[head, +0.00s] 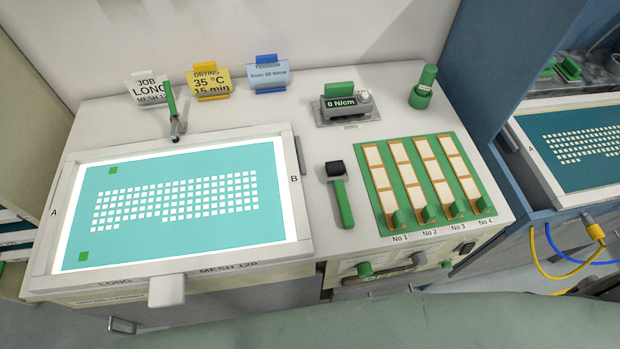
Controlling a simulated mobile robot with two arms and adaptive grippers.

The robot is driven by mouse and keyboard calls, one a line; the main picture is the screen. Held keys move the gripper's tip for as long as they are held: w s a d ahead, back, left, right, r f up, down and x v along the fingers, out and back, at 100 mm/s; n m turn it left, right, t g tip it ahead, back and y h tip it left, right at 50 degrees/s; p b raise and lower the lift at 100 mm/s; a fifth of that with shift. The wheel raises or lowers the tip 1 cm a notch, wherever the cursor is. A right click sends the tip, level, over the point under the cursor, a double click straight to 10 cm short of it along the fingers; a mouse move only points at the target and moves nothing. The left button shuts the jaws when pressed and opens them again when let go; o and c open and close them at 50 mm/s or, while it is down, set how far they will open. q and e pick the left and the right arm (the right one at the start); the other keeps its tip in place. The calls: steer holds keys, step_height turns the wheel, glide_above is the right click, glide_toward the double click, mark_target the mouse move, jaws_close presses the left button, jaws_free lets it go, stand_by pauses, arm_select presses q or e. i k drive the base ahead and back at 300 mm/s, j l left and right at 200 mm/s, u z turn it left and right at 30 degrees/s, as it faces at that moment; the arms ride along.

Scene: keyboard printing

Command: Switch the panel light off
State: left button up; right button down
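The light panel lies under the framed screen marked LONG and MESH 120 (297,200) on the left of the bench. It appears lit: a bright white border (292,205) glows around the teal mesh (240,222) with its rows of small white key shapes. On the bench's front face at the right is a small black switch (467,247); its position is too small to read. Which of these controls the light cannot be told from labels here. Neither of my grippers is in view.
A green-handled roller (344,204) lies beside the screen. A green rack (384,222) with slots No 1 to No 4 stands at the right. A meter reading 0 N/cm (340,104) and sign cards (207,82) stand behind. A pale handle (166,291) juts from the screen's front.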

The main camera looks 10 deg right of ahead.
mark_target(466, 249)
steer(key=l+z, duration=0.15)
steer(key=z, duration=0.35)
steer(key=k+l+z, duration=0.1)
steer(key=l+z, duration=0.15)
steer(key=z, duration=0.25)
steer(key=l+z, duration=0.15)
steer(key=z, duration=0.35)
steer(key=k+j+z, duration=0.3)
steer(key=k+l, duration=0.05)
steer(key=k, duration=0.05)
